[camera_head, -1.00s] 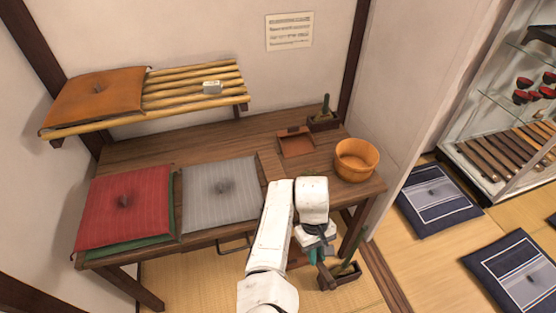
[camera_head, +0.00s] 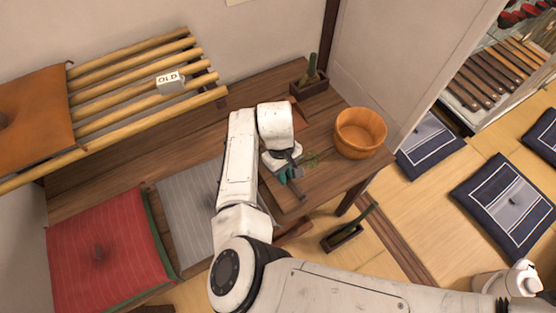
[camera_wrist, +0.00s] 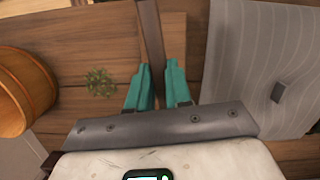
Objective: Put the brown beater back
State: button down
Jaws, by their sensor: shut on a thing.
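My gripper (camera_wrist: 158,88) has teal fingers. They are shut on the brown beater (camera_wrist: 150,35), a dark narrow stick running up out of the wrist view. The rest of the beater is hidden by my arm. A dark holder (camera_head: 309,88) with a green-topped thing stands at the table's back. Another dark box (camera_head: 341,240) with a greenish stick stands on the floor.
A wooden tub (camera_head: 361,132) stands on the table (camera_head: 190,135) at right; a green clump (camera_wrist: 100,82) lies beside it. Red (camera_head: 100,245) and grey (camera_head: 185,195) cushions lie at left. A slatted shelf (camera_head: 130,75) bears an orange cushion (camera_head: 35,110) and an OLD tag (camera_head: 170,82).

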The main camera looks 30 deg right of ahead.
jog(key=shift+w+b+x, duration=0.2)
jog(key=shift+b+x, duration=0.8)
jog(key=shift+b, duration=0.2)
jog(key=shift+w+b+x, duration=0.2)
jog(key=shift+b+x, duration=0.8)
jog(key=shift+b, duration=0.2)
jog(key=shift+w+b+x, duration=0.2)
jog(key=shift+b+x, duration=0.1)
jog(key=shift+x, duration=0.6)
jog(key=shift+w+b+x, duration=0.15)
jog(key=shift+b+x, duration=0.15)
jog(key=shift+x, duration=0.55)
jog(key=shift+f, duration=0.1)
jog(key=c, duration=1)
grip_release()
jog(key=shift+o, duration=0.2)
jog(key=v, duration=1.1)
